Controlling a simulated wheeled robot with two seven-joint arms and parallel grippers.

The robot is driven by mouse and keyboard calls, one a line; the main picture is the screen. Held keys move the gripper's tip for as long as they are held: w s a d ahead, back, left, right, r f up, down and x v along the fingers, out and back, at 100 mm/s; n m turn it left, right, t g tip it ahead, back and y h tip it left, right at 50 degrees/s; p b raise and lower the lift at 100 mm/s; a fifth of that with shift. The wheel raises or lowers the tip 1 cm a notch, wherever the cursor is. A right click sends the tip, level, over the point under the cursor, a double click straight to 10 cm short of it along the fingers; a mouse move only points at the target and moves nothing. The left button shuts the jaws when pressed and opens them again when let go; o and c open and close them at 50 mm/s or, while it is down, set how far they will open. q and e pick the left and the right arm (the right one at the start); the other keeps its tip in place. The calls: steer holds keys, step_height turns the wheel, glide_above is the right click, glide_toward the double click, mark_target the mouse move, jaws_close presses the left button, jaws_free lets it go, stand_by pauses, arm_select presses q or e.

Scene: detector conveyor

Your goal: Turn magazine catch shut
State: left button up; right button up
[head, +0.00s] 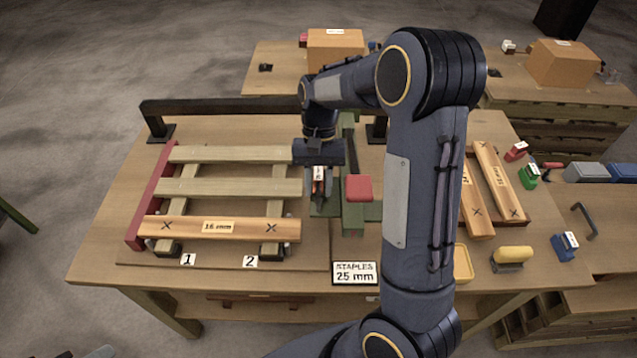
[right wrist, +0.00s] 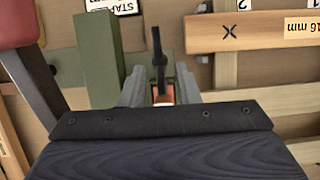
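The green stapling machine (head: 353,222) with a red pad (head: 359,188) stands just right of the slatted pallet. In the right wrist view its green bar (right wrist: 100,70) lies left of my fingers. My right gripper (head: 319,192) points down beside the machine, above a small black and orange-red part with a white tag (head: 319,172). In the right wrist view, my right gripper (right wrist: 161,92) has its fingers apart, with a thin black lever (right wrist: 158,58) and an orange-red piece showing between them. I cannot tell whether they touch it or whether it is the magazine catch. My left gripper is out of view.
The pallet with pale slats (head: 232,187) and an orange board (head: 220,227) fills the left of the bench (head: 105,262). A "STAPLES 25 mm" sign (head: 354,272) stands in front. Loose boards (head: 500,180) and a yellow-handled tool (head: 512,254) lie right of my arm.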

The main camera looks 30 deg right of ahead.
steer(key=v, duration=0.7)
steer(key=shift+w+d+r, duration=0.1)
steer(key=shift+r, duration=0.25)
